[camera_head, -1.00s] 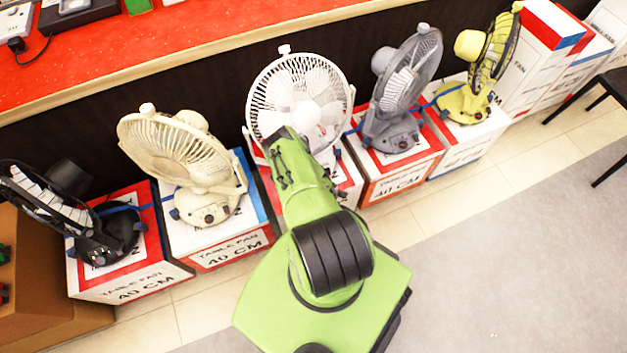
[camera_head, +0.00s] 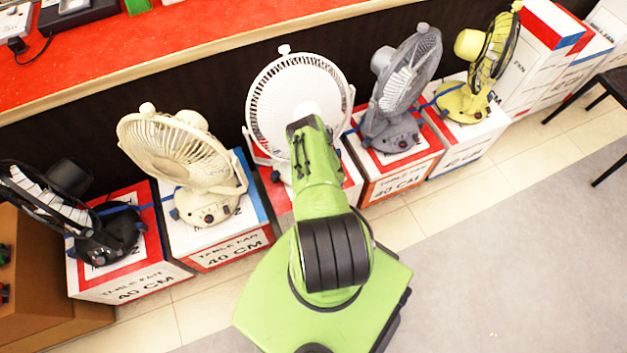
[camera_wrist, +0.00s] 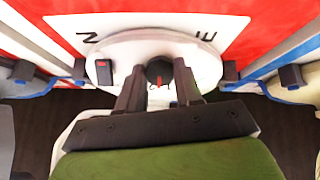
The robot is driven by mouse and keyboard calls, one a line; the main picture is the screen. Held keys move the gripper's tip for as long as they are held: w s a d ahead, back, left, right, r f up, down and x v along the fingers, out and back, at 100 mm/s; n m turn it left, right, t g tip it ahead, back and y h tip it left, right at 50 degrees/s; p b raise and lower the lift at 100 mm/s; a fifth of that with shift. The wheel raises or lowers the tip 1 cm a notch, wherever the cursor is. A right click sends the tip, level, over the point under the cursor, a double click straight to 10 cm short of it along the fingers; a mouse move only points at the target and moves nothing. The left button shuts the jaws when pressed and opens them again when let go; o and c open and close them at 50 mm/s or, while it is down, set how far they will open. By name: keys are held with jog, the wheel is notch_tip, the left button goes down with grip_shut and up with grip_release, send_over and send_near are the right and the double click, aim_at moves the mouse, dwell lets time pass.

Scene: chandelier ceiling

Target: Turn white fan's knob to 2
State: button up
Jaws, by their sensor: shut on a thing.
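The white fan (camera_head: 283,95) stands on a red and white box in the middle of the row, its lower part hidden behind my green arm in the head view. In the wrist view its round white base (camera_wrist: 130,55) shows, with a black knob (camera_wrist: 159,72) that has a red mark. A black switch with a red spot (camera_wrist: 104,72) sits left of the knob. My gripper (camera_wrist: 160,85) has its two dark fingers on either side of the knob and is shut on it. The number at the red mark cannot be read.
A cream fan (camera_head: 190,165) stands to the left and a grey fan (camera_head: 400,95) to the right, both close to my arm. A black fan (camera_head: 75,210) and a yellow fan (camera_head: 478,65) stand farther out. The red counter (camera_head: 150,45) runs behind.

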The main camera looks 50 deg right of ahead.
jog(key=shift+m+b, duration=0.3)
jog(key=shift+m, duration=1.3)
jog(key=o, duration=1)
jog(key=shift+o, duration=0.2)
jog(key=p+v, duration=1)
jog(key=v, duration=0.5)
jog(key=shift+s+r, duration=0.3)
jog(key=shift+s, duration=0.15)
jog(key=shift+d, duration=0.15)
